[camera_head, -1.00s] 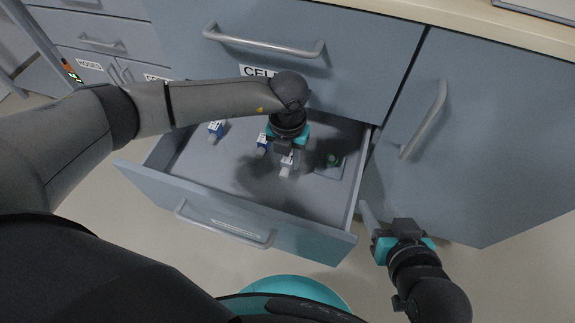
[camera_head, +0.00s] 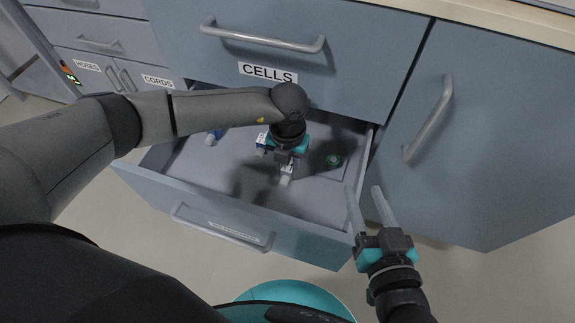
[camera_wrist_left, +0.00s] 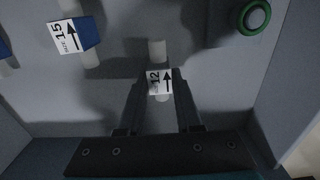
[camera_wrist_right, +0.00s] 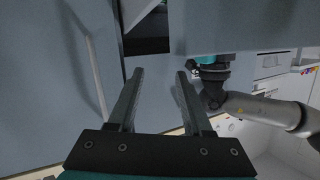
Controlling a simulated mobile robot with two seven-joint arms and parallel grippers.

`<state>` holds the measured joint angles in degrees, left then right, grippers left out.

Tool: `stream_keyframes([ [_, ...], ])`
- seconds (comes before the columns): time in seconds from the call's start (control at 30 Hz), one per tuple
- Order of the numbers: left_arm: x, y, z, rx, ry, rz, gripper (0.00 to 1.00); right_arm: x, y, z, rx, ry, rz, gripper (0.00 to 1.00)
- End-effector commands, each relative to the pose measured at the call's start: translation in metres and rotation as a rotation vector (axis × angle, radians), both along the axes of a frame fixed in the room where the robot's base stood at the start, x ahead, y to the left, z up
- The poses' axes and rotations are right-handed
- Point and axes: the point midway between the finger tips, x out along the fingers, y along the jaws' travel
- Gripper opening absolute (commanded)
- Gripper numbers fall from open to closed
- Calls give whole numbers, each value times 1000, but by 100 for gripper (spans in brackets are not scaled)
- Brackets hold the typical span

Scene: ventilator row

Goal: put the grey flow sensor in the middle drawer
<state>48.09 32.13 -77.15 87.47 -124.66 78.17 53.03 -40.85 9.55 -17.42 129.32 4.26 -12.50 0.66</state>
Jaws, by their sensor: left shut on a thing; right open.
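The grey flow sensor (camera_wrist_left: 160,81) has a white label reading 12 and pale tube ends. It is between the fingers of my left gripper (camera_wrist_left: 157,88), which is shut on it. In the head view the left gripper (camera_head: 288,158) is over the inside of the open drawer (camera_head: 215,185), with the sensor's pale end (camera_head: 285,181) showing below it. I cannot tell whether the sensor touches the drawer floor. My right gripper (camera_head: 367,190) is open and empty, outside the drawer's right front corner.
Blue-bodied sensors, one labelled 15 (camera_wrist_left: 68,38), lie in the drawer to the left. A green-ringed round part (camera_head: 333,160) is at the drawer's right rear. A closed drawer labelled CELLS (camera_head: 267,72) is above, and a closed door (camera_head: 470,150) is at right.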

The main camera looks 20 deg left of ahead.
Motion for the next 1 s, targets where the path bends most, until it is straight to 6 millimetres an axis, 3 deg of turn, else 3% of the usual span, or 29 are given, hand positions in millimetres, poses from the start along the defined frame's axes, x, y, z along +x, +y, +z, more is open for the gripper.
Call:
stream_keyframes([
  [0.07, 0, 0, -4, 0, 0, 0, 0, -1, 2, 0, 13, -19, 1, 50],
  [0.1, 0, 0, -3, 0, 0, 0, 38, -1, 1, 1, 12, -19, 0, 50],
  [0.33, 0, 0, -2, 0, 0, 0, 64, -1, 1, 1, 11, -18, 0, 50],
  [0.67, 0, 0, -1, 0, 0, 0, 64, -1, 1, 1, 7, -9, 1, 50],
  [1.0, 0, 0, 18, 0, -1, 0, 64, 2, -12, -6, -83, 128, -3, 50],
])
